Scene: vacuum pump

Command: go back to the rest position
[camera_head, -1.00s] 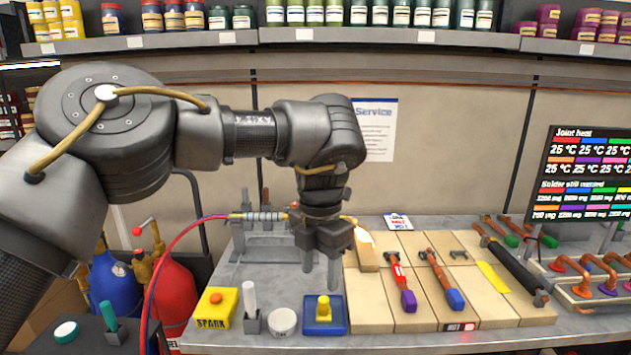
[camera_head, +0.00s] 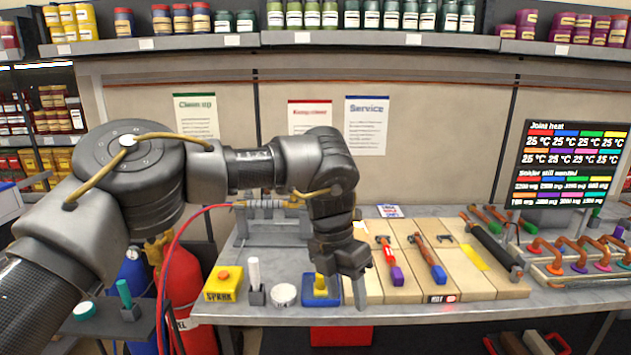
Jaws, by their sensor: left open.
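My left gripper (camera_head: 341,290) hangs fingers down above the left part of the workbench (camera_head: 240,312), at the left edge of the wooden board (camera_head: 398,294). It looks open, and nothing shows between its fingers. A blue block with a yellow knob (camera_head: 320,288) stands just left of the fingers, partly behind them. My left arm reaches in from the left edge, bent at the elbow. The torch (camera_head: 262,204) rests on a stand behind the gripper. My right gripper is not in view.
A yellow SPARK box (camera_head: 223,284), a white round tin (camera_head: 284,295) and red-handled and blue-handled tools (camera_head: 428,262) lie on the bench. Blue (camera_head: 133,290) and red (camera_head: 186,290) gas bottles stand left. A display (camera_head: 572,165) and copper pipes (camera_head: 580,255) are at right.

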